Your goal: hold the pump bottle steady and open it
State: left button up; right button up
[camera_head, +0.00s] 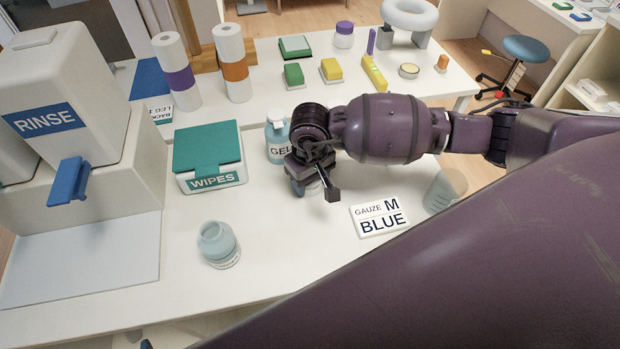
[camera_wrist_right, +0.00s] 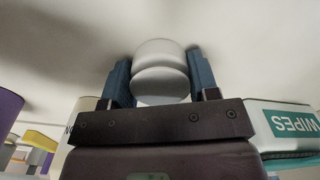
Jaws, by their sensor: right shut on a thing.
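A pale blue bottle (camera_head: 277,142) marked GEL, with a light top, stands behind my right wrist and is partly hidden by it. A second pale blue-green bottle (camera_head: 219,247) with a rounded top and a label low on its side stands alone near the front of the table. My right gripper (camera_head: 316,189) is right of and in front of the GEL bottle. In the wrist view, its blue fingers (camera_wrist_right: 160,78) are shut on a smooth white rounded thing (camera_wrist_right: 160,55). I cannot tell whether this is a bottle top. My left gripper is out of view.
A green-lidded WIPES box (camera_head: 208,155) stands left of the GEL bottle. A RINSE dispenser (camera_head: 62,95) fills the left. The front middle of the table is clear.

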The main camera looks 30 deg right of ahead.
jog(key=shift+f, duration=0.15)
jog(key=o, duration=1)
jog(key=shift+r, duration=0.25)
notch_tip(320, 180, up, 11)
jog(key=shift+f, duration=0.1)
jog(key=shift+r, duration=0.6)
